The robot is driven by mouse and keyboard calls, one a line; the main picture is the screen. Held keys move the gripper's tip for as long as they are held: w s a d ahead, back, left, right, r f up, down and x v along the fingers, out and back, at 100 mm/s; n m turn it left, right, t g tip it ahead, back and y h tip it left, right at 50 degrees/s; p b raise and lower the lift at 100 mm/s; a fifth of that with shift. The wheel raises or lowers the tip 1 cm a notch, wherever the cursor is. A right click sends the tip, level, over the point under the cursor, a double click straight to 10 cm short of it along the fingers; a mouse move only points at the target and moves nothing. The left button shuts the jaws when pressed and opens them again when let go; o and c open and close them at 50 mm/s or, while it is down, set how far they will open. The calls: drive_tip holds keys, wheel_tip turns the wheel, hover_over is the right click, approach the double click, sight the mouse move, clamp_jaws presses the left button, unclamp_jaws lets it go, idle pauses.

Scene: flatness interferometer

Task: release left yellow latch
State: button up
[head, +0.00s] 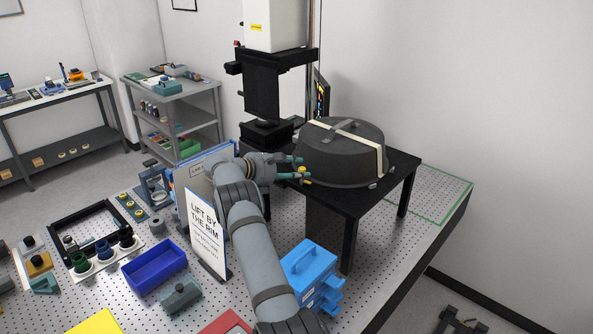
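A dark grey round lidded drum (339,157) with a cream strap over its top sits on a black table (386,193). A small yellow latch (303,171) shows at the drum's lower left side. My gripper (298,168) reaches in from the left, with its teal-tipped fingers spread apart. The yellow latch lies between or just beside the fingertips. Whether they touch it is too small to tell. The drum's far side is hidden.
A sign reading "LIFT BY THE RIM" (205,233) stands left of my arm. A blue box with drawers (312,270) stands in front of the table. A tall instrument column (262,87) rises behind. A blue bin (154,265) and several fixtures occupy the perforated bench at left.

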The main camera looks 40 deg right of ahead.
drive_tip(key=v, duration=1.2)
